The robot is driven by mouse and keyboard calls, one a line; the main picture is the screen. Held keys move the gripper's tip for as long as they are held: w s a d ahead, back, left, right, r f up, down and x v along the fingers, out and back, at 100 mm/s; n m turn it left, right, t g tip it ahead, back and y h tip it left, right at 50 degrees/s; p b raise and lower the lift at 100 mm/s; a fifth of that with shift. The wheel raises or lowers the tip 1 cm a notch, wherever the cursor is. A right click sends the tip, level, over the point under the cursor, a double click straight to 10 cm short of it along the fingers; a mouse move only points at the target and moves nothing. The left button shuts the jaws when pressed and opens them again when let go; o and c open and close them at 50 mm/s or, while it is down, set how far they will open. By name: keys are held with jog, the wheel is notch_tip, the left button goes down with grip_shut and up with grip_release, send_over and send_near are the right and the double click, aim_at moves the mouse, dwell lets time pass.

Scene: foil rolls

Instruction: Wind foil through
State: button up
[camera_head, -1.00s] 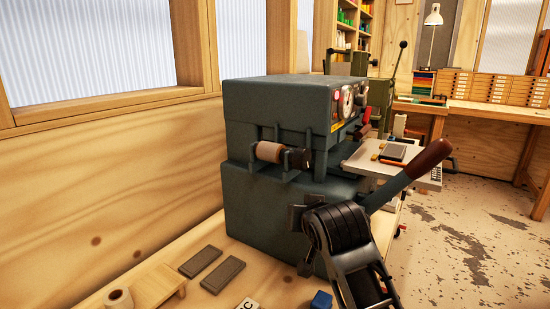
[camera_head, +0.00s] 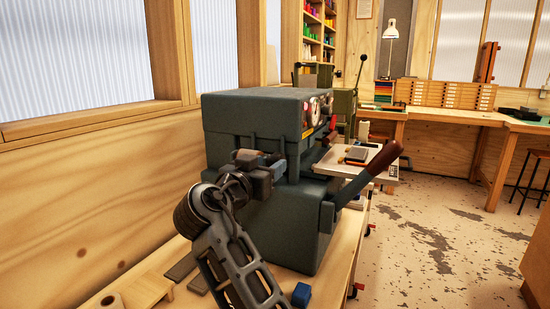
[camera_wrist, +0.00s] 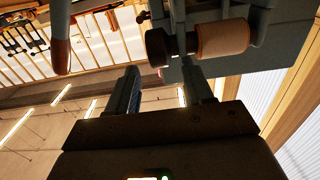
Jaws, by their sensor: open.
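The dark grey-green foil machine (camera_head: 268,222) stands on the wooden bench. A copper-coloured foil roll (camera_wrist: 222,38) with a dark round knob (camera_wrist: 157,48) at its end shows near the top of the wrist view. In the head view my arm and gripper hide the roll. My gripper (camera_wrist: 160,74) is open, its two fingers pointing toward the knob. The knob appears just beyond the fingertips, roughly between them; I cannot tell whether they touch. In the head view my gripper (camera_head: 270,168) is at the machine's side, at roll height.
A lever with a brown handle (camera_head: 384,159) slants out at the machine's right. A pale side table (camera_head: 376,167) holds a grey block.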

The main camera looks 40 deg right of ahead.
aim_at(274, 160)
jog(key=shift+p+x, duration=0.55)
jog(key=shift+x, duration=2.4)
grip_shut()
jog(key=shift+r+p, duration=0.1)
jog(key=shift+p, duration=0.2)
